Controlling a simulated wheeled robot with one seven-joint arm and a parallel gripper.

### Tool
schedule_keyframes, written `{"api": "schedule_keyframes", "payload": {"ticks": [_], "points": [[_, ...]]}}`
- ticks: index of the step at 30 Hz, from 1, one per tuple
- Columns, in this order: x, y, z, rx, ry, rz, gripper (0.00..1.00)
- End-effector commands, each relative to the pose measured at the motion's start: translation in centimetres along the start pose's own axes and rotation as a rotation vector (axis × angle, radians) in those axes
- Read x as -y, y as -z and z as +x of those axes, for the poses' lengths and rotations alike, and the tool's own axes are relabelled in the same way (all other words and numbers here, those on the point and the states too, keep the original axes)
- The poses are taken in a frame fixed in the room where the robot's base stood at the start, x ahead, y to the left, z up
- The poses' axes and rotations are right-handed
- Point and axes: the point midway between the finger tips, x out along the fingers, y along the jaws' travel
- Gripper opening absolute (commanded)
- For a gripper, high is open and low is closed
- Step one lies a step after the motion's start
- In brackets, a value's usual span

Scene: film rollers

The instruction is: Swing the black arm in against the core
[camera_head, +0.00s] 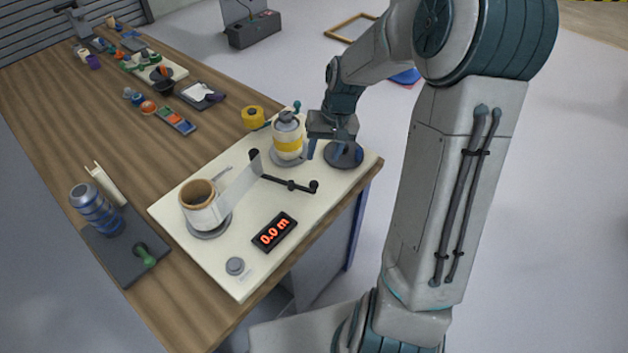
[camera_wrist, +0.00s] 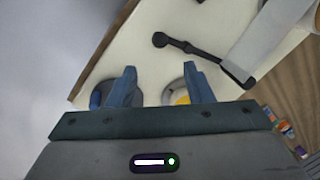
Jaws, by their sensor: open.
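The black arm (camera_head: 288,184) lies low over the cream board (camera_head: 245,277). It has a round knob at its right end and an upright black post at its left end, where the white film strip reaches it. It also shows in the wrist view (camera_wrist: 190,47). The film comes from a roll with a brown core (camera_head: 197,191) at the board's left. A white cylinder with a yellow band (camera_head: 287,143) stands behind the black arm, apart from it; I cannot tell which is the task's core. My gripper (camera_head: 328,152) is open and empty, right of the banded cylinder, apart from the black arm.
A dark round disc (camera_head: 343,155) sits by the board's right corner, beneath my gripper. A display reading 0.0 m (camera_head: 274,232) and a grey knob (camera_head: 235,266) are at the board's front. A yellow tape roll (camera_head: 253,117) and tools lie farther back on the wooden bench (camera_head: 50,105).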

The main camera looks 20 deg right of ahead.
Motion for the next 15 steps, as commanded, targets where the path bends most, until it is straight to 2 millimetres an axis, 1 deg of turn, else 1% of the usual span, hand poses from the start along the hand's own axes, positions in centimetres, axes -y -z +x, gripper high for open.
{"api": "schedule_keyframes", "payload": {"ticks": [15], "points": [[0.1, -0.2, 9.3, 0.006, 0.001, -0.001, 0.47]]}}
